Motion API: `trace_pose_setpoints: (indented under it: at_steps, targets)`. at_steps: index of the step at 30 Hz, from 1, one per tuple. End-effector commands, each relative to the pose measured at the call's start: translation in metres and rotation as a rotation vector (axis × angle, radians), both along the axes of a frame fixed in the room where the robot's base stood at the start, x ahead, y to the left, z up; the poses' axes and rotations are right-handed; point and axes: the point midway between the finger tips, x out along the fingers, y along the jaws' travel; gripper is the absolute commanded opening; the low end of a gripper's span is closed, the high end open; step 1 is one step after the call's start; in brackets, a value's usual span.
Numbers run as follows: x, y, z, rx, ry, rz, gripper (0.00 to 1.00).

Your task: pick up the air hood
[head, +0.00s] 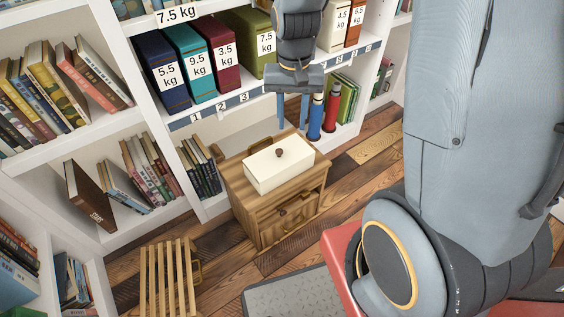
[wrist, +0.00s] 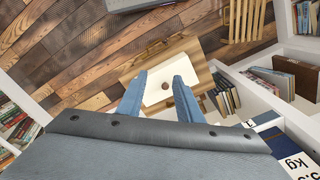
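A white box-shaped cover (head: 265,170) with a small dark round knob on top sits on a small wooden cabinet (head: 264,212). I take it to be the air hood; nothing else in view fits that name better. My gripper (head: 292,108) is above and behind it in the head view, pointing down, its two blue fingers apart and empty. In the wrist view my gripper (wrist: 160,72) is open, and the white cover (wrist: 157,97) shows between and beyond the fingers, with its knob visible. The fingers look apart from it.
Labelled binders (head: 212,62) stand on the shelf beside my gripper. Red and blue cylinders (head: 331,112) stand on the lower shelf right of the cabinet. A slatted wooden crate (head: 160,283) is on the floor at front left. Plank floor (head: 352,175) is clear right of the cabinet.

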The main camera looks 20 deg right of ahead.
Motion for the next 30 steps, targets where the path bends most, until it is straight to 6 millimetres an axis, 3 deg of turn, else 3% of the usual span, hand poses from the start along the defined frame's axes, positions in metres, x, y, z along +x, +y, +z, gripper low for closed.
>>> trace_pose_setpoints:
  at_steps: [6,12,18,30]
  targets:
    - [0.068,0.0,-0.066,-0.002,0.007,-0.213,0.33]
    - [0.114,0.001,-0.131,-0.003,0.005,-0.392,0.33]
    - [0.135,0.001,-0.173,-0.002,0.003,-0.502,0.33]
    - [0.139,0.0,-0.211,-0.003,0.002,-0.534,0.33]
